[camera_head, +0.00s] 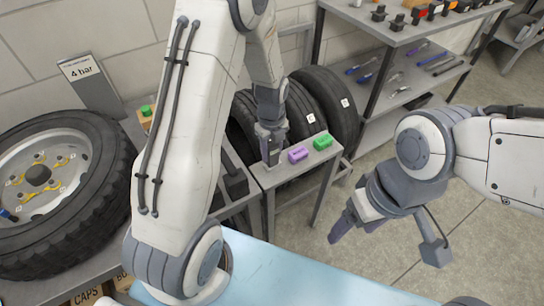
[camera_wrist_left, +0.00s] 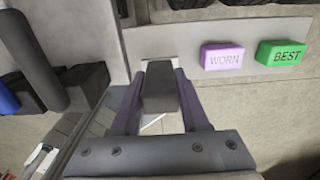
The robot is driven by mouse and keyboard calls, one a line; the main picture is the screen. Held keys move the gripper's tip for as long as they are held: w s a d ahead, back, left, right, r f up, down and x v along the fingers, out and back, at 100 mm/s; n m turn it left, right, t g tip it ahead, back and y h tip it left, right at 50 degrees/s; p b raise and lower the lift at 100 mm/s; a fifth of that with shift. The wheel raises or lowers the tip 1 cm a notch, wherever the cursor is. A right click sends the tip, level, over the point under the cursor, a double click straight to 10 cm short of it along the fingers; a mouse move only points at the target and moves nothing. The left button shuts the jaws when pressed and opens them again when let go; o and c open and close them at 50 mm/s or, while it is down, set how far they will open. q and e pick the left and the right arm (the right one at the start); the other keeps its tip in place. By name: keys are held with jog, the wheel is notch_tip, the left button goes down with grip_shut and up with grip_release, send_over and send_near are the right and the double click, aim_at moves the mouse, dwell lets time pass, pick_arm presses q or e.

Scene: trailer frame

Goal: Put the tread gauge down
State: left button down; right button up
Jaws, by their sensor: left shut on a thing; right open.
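My left gripper (camera_head: 271,155) is over the left end of a narrow grey stand (camera_head: 262,178), close to its top. It also shows in the left wrist view (camera_wrist_left: 160,100), where its fingers are shut on a grey block-like thing, the tread gauge (camera_wrist_left: 158,85). I cannot tell whether the gauge touches the stand. In the head view the gauge is mostly hidden by the gripper. My right gripper (camera_head: 352,225) is open and empty over the floor at the right.
On the stand are a purple WORN block (camera_head: 298,155) and a green BEST block (camera_head: 323,141), right of my left gripper. Tyres (camera_head: 303,105) stand behind. A wheel (camera_head: 70,185) lies at left. A shelf unit (camera_head: 400,35) with tools is at back right.

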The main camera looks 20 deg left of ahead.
aim_at(272, 158)
pick_arm(q)
jog(key=shift+f, duration=1.4)
jog(key=shift+f, duration=0.2)
jog(key=shift+c, duration=2)
grip_release()
jog(key=shift+r, duration=0.15)
